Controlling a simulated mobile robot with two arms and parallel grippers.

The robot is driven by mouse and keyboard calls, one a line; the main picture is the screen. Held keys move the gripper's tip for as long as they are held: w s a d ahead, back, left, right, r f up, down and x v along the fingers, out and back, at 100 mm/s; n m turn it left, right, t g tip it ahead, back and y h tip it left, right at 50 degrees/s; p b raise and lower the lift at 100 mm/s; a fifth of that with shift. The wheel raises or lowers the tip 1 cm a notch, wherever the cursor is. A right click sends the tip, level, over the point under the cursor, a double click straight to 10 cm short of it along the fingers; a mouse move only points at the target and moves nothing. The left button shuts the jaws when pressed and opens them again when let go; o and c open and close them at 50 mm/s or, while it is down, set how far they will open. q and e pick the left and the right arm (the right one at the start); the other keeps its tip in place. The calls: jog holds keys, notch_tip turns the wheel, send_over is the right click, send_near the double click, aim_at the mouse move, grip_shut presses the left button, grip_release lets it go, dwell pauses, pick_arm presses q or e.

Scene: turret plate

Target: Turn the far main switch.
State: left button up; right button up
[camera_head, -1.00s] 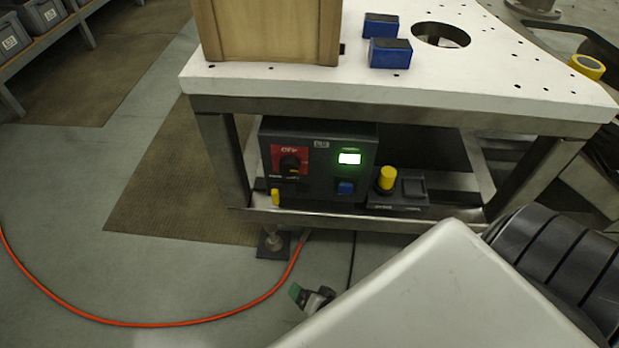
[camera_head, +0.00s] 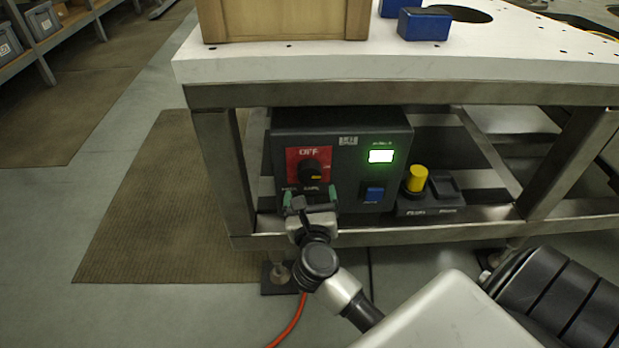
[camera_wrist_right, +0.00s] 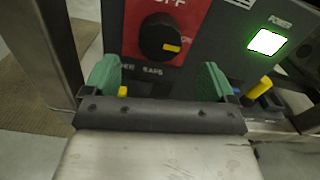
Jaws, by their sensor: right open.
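The main switch is a black rotary knob (camera_head: 311,172) with a yellow mark, on a red plate marked OFF (camera_head: 303,155). It is on the left of a dark control box (camera_head: 345,137) under the white table. In the right wrist view the knob (camera_wrist_right: 160,37) is ahead of and above the fingertips, with its yellow mark pointing right. My right gripper (camera_head: 310,194) is open, its green fingertips spread just below the knob and apart from it. Nothing is between the fingers in the right wrist view (camera_wrist_right: 158,80). My left gripper is not in view.
A lit green display (camera_head: 381,157) and blue button (camera_head: 373,194) are right of the switch. A yellow knob (camera_head: 416,178) stands on a small box farther right. The table's metal leg (camera_head: 224,170) is close on the left, and a frame rail (camera_head: 430,236) runs below.

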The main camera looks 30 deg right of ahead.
aim_at(309, 178)
jog(key=x, duration=0.7)
jog(key=shift+b, duration=0.35)
jog(key=c, duration=0.9)
